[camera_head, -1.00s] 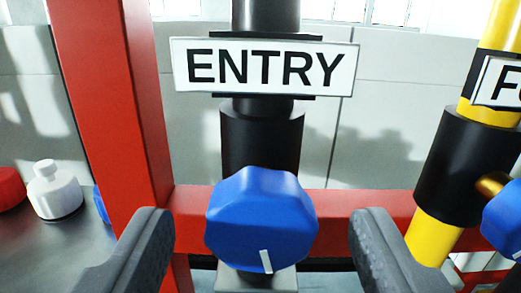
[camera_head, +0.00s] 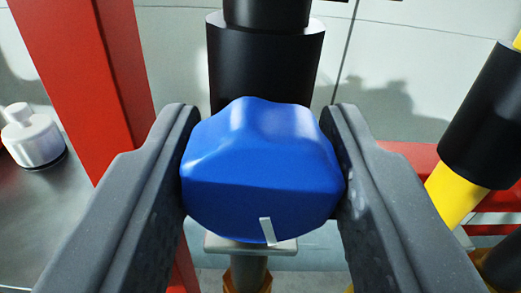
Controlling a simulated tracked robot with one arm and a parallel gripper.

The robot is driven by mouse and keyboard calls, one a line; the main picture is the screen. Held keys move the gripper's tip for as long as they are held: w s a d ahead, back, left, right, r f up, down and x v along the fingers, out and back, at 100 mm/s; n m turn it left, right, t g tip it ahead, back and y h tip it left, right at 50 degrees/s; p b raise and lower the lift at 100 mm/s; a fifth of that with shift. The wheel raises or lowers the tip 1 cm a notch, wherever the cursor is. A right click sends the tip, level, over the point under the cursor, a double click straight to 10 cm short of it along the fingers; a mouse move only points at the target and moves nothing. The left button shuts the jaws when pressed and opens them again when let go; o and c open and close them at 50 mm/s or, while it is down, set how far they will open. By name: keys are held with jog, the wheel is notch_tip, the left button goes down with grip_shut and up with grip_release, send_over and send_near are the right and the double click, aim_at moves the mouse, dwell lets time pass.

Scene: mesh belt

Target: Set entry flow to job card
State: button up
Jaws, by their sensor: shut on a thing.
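The blue entry knob (camera_head: 262,170) sits at the middle of the camera view, on the front of a black vertical pipe (camera_head: 265,65). A white mark on its face points down and slightly right. My gripper (camera_head: 262,175) is shut on the knob, with one grey finger against its left side and one against its right. The ENTRY label is out of view now. No job card shows.
A red upright post (camera_head: 85,80) stands close to the left. A white bottle (camera_head: 33,137) stands on a grey surface farther left. A yellow and black pipe (camera_head: 485,120) is at the right, with a red rail (camera_head: 412,158) behind.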

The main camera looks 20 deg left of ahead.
jog(key=o, duration=1)
jog(key=v, duration=1.4)
jog(key=shift+b, duration=0.4)
jog(key=shift+w, duration=0.2)
